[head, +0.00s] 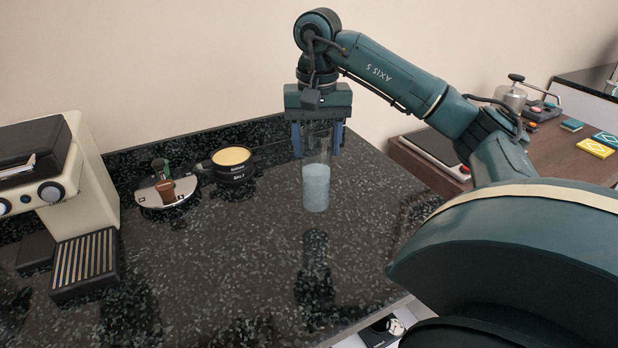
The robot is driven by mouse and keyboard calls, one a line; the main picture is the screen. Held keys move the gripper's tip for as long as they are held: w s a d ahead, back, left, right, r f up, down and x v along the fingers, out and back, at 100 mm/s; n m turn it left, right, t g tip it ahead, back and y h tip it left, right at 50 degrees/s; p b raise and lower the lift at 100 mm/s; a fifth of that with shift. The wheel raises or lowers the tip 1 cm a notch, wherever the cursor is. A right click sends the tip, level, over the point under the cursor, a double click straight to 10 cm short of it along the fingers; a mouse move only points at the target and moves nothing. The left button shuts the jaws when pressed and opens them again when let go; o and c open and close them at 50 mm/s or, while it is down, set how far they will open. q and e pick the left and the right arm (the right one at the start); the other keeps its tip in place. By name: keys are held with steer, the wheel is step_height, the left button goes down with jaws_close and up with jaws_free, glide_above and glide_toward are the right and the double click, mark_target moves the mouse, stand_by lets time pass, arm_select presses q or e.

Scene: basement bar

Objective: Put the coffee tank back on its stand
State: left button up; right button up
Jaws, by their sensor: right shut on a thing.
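The coffee tank (316,188) looks like a clear upright cylinder with pale bluish-grey contents in its lower part. My right gripper (317,140) points down, with its blue fingers shut on the tank's upper part. I cannot tell whether the tank's bottom touches the counter or hangs just above it. My left gripper is not in view.
A cream espresso machine (95,185) with a drip tray stands at the left. A round silver plate (150,193) with small brown and green items lies beside the black base. The speckled dark counter (225,265) is clear in front. A brown side table (545,148) is at the right.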

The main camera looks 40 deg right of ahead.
mark_target(316, 162)
steer(key=shift+f, duration=2.25)
steer(key=shift+f, duration=0.15)
steer(key=o, duration=1.6)
